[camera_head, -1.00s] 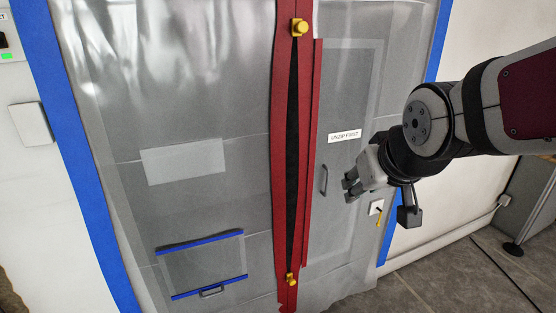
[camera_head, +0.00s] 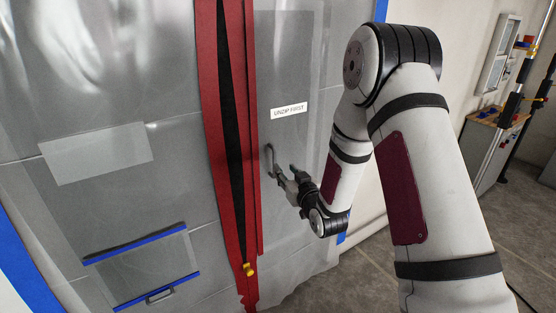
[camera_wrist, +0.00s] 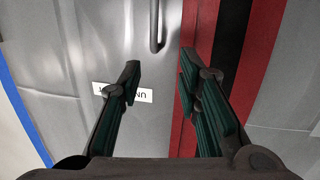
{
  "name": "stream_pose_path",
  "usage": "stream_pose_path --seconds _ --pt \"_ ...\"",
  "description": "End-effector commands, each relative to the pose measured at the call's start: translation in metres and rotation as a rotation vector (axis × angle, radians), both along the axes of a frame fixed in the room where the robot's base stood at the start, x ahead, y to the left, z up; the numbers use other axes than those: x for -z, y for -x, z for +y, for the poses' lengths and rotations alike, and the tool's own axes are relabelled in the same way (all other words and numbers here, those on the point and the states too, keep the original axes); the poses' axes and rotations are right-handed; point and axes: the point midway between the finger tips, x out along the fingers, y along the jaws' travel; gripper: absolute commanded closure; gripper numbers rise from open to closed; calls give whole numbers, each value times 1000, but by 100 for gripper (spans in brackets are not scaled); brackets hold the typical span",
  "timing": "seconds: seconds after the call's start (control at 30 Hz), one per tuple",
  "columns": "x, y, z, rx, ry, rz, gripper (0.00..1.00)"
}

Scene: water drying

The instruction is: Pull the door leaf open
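The door leaf (camera_head: 290,70) is a grey panel to the right of the red zipper strips in the head view. It carries a white label (camera_head: 289,110) reading "UNZIP FIRST". Its bar handle (camera_head: 271,160) sits below the label, and it also shows at the top of the wrist view (camera_wrist: 154,25). My gripper (camera_head: 282,176) is beside the handle in the head view. In the wrist view my gripper (camera_wrist: 160,65) is open, with nothing between its fingers; the handle lies beyond the fingertips, roughly between them in the picture. I cannot tell whether they touch.
Red zipper strips (camera_head: 211,90) part around a narrow black gap, with a yellow pull (camera_head: 249,269) at the bottom. A blue-edged flap (camera_head: 145,270) is at lower left.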

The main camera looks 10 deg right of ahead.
Motion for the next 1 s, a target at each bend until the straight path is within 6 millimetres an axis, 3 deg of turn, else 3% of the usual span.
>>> stream_pose_path --seconds 0.03,0.13,0.37,1.0 --pt "15 -1 0 -2 -12 -18 69" --pt "27 -1 0 -4 -29 -60 69" --pt "32 -6 1 -5 -42 -96 69" --pt "32 -116 13 -4 -41 -94 69"
